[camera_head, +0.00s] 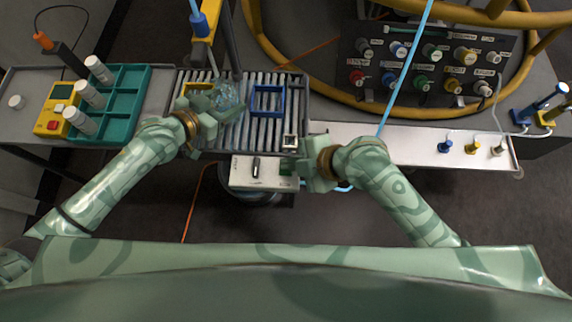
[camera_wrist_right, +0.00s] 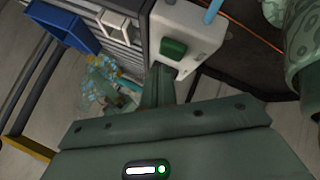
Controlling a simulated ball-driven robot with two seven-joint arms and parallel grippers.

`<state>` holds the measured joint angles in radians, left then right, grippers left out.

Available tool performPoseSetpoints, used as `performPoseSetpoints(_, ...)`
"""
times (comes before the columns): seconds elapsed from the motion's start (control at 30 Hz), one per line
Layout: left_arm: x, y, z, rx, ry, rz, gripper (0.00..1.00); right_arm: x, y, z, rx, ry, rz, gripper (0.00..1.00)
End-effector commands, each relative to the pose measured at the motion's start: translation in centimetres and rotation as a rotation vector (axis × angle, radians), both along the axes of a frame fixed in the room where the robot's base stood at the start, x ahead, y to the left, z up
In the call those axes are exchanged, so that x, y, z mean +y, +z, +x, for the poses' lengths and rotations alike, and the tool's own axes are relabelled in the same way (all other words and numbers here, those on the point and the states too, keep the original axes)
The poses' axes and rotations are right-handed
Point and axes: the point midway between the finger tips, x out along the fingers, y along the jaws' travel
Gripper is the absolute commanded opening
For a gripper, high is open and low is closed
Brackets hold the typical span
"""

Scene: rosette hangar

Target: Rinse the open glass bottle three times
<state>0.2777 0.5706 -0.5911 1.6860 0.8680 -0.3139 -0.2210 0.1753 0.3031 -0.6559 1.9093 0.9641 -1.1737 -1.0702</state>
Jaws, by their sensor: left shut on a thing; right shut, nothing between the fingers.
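The clear glass bottle (camera_head: 229,97) is over the slatted grate (camera_head: 262,130), below a blue and yellow spout fixture (camera_head: 203,27). My left gripper (camera_head: 212,112) is shut on it; the glass blurs against the slats, so its opening and any water are hard to make out. My right gripper (camera_head: 298,170) is shut and empty beside a white control box (camera_head: 250,173) with a dark lever and a green button. In the right wrist view, the closed fingers (camera_wrist_right: 163,82) are close to the green button (camera_wrist_right: 173,48); I cannot tell whether they touch it.
A blue square frame (camera_head: 268,88) stands on the grate. A teal rack (camera_head: 125,112) with several white-capped vials and a yellow device (camera_head: 52,108) are at left. A panel of coloured knobs (camera_head: 430,65), yellow hoops and a blue tube are at right.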

Motion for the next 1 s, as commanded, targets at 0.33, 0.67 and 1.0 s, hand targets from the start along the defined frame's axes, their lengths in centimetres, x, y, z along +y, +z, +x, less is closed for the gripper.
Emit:
performPoseSetpoints(0.33, -0.01, 0.06, 0.03, -0.001, 0.0, -0.001, 0.27, 0.01, 0.01, 0.0, 0.0, 0.0, 0.0, 0.0)
performPoseSetpoints(0.67, -0.01, 0.06, 0.02, -0.001, 0.0, -0.001, 0.27, -0.03, -0.2, 0.0, 0.0, 0.0, -0.001, 0.0)
performPoseSetpoints(1.0, -0.01, 0.06, 0.03, -0.001, 0.0, -0.001, 0.27, 0.01, -0.79, -0.01, 0.0, 0.0, 0.0, 0.0)
